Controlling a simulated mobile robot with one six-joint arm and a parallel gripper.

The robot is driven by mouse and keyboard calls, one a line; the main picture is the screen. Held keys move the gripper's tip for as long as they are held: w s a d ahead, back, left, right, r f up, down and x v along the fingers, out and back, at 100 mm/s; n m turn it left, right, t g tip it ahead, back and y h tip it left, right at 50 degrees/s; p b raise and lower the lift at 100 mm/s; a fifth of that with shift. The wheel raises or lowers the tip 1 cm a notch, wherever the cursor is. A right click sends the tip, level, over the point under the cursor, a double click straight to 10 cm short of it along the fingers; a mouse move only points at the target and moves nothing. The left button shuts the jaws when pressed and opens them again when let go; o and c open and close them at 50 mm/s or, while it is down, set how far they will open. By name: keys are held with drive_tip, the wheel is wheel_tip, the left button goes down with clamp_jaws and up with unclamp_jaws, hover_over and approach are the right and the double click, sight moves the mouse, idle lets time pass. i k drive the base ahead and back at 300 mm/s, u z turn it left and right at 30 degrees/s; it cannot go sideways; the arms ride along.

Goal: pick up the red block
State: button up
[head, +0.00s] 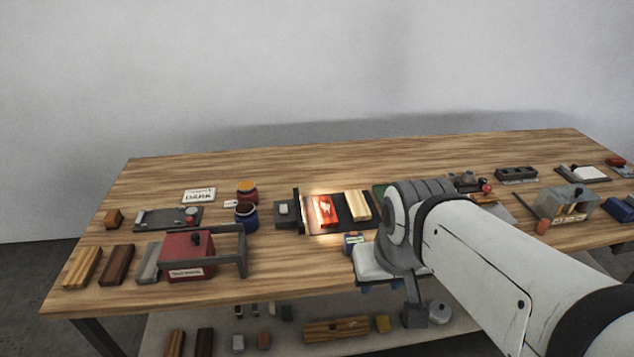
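A red block (325,211) lies on a dark belt or plate (343,227) near the middle of the table, under a bright warm light in the head view. A pale wooden block (357,205) lies just to its right on the same dark surface. My arm reaches in from the lower right, and its end, my gripper (388,276), is to the right and in front of the red block, apart from it. Its fingers are not clear, so I cannot tell whether it is open or shut.
A dark upright frame (298,211) stands close to the red block's left. A red labelled box (188,256) with a grey frame is at front left. Two jars (246,214) stand left of the belt. A grey device (566,203) stands at right. The table's back strip is clear.

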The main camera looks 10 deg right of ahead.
sight(327, 217)
drive_tip(key=i, duration=0.9)
